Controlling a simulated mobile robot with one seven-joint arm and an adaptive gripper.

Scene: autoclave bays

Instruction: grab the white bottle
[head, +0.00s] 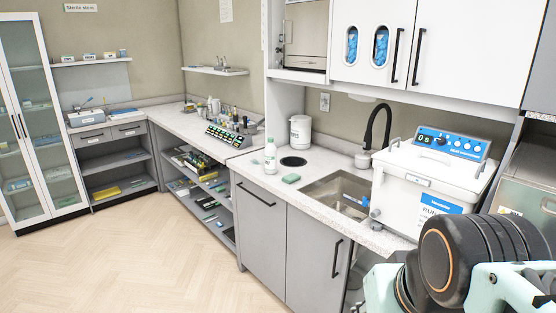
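A white bottle (270,158) with a greenish label stands upright on the counter, left of a round dark opening. Nothing covers it in the head view. Part of my arm shows at the lower right, well apart from the bottle. My gripper itself is not in view, so I cannot see its fingers.
A green sponge (291,179) lies in front of the round opening (293,162). A white canister (300,132) stands behind it. The sink (338,192), black faucet (381,122) and white "0 s" machine (430,185) are to the right. The floor (130,255) is clear.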

